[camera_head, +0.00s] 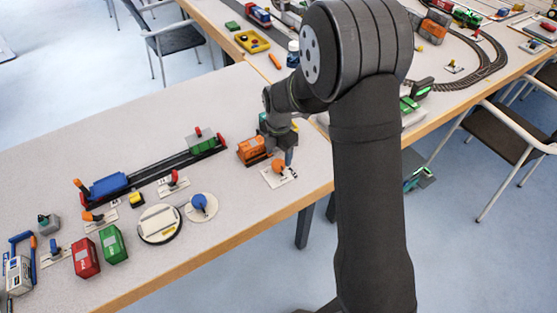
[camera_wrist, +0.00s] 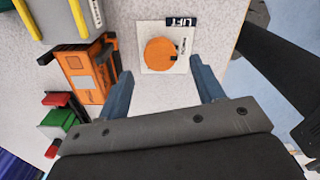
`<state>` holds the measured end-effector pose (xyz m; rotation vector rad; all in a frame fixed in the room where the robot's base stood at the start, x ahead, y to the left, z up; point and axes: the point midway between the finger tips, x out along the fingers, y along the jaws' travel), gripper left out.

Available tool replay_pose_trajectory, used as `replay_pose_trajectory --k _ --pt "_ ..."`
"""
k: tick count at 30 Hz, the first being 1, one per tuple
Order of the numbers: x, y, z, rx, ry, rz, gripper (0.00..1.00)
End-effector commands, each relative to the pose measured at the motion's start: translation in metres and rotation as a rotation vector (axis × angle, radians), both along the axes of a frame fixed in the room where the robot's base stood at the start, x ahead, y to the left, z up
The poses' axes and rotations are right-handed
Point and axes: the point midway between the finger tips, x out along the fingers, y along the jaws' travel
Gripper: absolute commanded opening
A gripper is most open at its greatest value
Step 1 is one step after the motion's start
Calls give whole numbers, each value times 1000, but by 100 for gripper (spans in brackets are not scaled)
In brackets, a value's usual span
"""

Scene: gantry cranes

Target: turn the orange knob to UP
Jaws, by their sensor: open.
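The orange knob (camera_wrist: 160,52) is round and sits on a white square plate (camera_wrist: 148,28) with a dark label reading LIFT. A small dark mark shows at the knob's right edge, beside small print too blurred to read. In the head view the knob (camera_head: 278,167) is near the table's front right edge, partly hidden by my gripper. My gripper (camera_wrist: 163,82) is open and empty. In the wrist view its two blue fingers stand wider than the knob and lie below it in the picture, with bare table between them. The head view shows the gripper (camera_head: 288,157) right over the knob's plate.
An orange model vehicle (camera_wrist: 92,75) stands close left of my left finger; it also shows in the head view (camera_head: 253,150). A grey piece with yellow bars (camera_wrist: 60,18) is beyond it. A blue knob (camera_head: 199,202) and red and green containers (camera_head: 85,257) stand farther left.

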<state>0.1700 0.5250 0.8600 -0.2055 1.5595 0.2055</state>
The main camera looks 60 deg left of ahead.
Motion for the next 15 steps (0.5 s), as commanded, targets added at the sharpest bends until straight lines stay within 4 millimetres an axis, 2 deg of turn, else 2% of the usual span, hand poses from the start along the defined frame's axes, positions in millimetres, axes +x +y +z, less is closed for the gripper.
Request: replay_pose_trajectory --k 1,6,15 --pt "0 -1 -11 -3 0 0 61" --pt "0 0 -31 -1 0 0 61" --pt "0 0 -40 1 -1 0 61"
